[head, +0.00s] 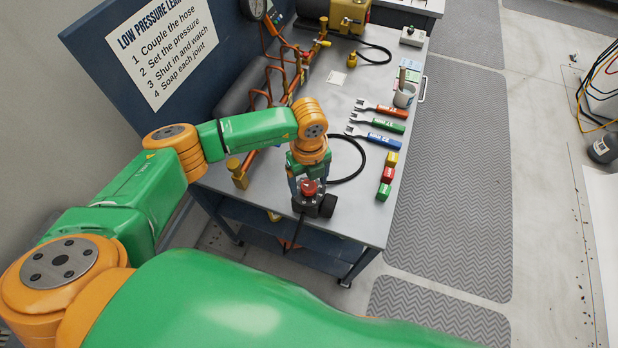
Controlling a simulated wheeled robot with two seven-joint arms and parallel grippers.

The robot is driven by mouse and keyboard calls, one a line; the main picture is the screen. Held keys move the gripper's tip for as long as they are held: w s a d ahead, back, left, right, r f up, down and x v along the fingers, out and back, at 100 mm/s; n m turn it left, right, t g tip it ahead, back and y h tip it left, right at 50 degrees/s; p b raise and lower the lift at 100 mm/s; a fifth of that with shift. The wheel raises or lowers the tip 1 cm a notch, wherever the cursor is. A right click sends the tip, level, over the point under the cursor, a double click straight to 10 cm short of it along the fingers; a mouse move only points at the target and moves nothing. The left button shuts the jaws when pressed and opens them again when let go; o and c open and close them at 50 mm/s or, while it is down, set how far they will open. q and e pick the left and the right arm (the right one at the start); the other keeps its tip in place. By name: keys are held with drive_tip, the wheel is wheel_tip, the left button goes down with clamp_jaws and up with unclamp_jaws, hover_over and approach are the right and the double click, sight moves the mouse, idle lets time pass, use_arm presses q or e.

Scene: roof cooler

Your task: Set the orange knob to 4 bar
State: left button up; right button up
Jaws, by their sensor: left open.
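The orange-red knob (309,188) sits on top of a small dark regulator (302,204) near the front edge of the workbench. A round black gauge (328,206) is on the regulator's right side; its face and reading cannot be seen. My left gripper (307,181) points down right over the knob, with its open fingers close about it. I cannot tell whether the fingers touch the knob. The knob's marks are too small to read. My right gripper is not in view.
The grey workbench (345,215) holds several coloured-handled wrenches (383,109), small coloured blocks (387,175) and a cup (404,95) at its right. A black hose (362,157) curls behind the gripper. Copper pipework (285,75) and a blue sign board (110,45) stand behind.

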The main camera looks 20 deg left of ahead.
use_arm(q)
drive_tip(key=shift+f, duration=0.25)
clamp_jaws()
